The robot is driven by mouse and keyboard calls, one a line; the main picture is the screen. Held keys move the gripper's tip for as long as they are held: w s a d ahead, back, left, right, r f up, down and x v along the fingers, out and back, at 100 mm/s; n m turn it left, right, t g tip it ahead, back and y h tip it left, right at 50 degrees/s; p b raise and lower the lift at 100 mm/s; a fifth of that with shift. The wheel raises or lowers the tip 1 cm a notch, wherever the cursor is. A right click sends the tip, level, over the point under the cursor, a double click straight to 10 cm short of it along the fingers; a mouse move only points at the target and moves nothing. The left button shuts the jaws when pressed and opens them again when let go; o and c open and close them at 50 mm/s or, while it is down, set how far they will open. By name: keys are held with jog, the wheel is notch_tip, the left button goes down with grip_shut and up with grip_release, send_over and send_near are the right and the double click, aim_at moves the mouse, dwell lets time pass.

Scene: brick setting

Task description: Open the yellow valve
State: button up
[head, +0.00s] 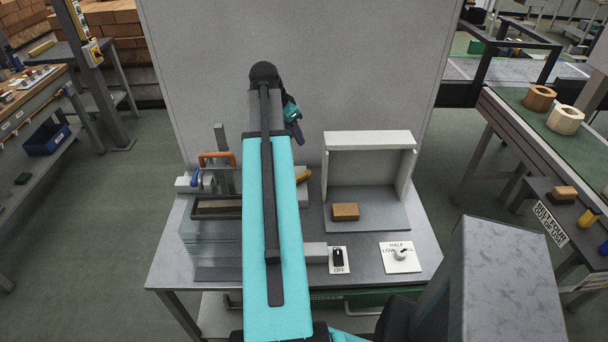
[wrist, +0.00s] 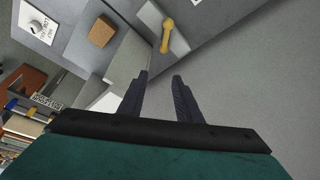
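The yellow valve (head: 303,176) shows in the head view as a short yellow handle just right of my arm, at the back of the grey table; my arm hides what lies left of it. In the wrist view the yellow valve handle (wrist: 167,36) is near the top, on a grey block, beyond my fingertips and apart from them. My gripper (wrist: 160,76) is open, with two dark fingers and nothing between them. In the head view the end of my arm is up near the grey back panel, and my fingers are not clear there.
An open grey box (head: 367,140) with a wooden block (head: 345,211) stands right of the valve. A switch plate (head: 339,261) and a knob plate (head: 400,258) lie in front. Left of my arm are an orange handle (head: 217,156) and a clear tank (head: 208,243). The grey panel (head: 350,70) rises behind.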

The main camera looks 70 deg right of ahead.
aim_at(305, 173)
notch_tip(305, 173, down, 7)
jog(key=b, duration=0.6)
jog(key=shift+w+r, duration=0.2)
jog(key=shift+w, duration=0.2)
jog(key=shift+d+f, duration=0.1)
jog(key=shift+p+x, duration=1.75)
jog(key=shift+x, duration=5)
jog(key=shift+c, duration=0.4)
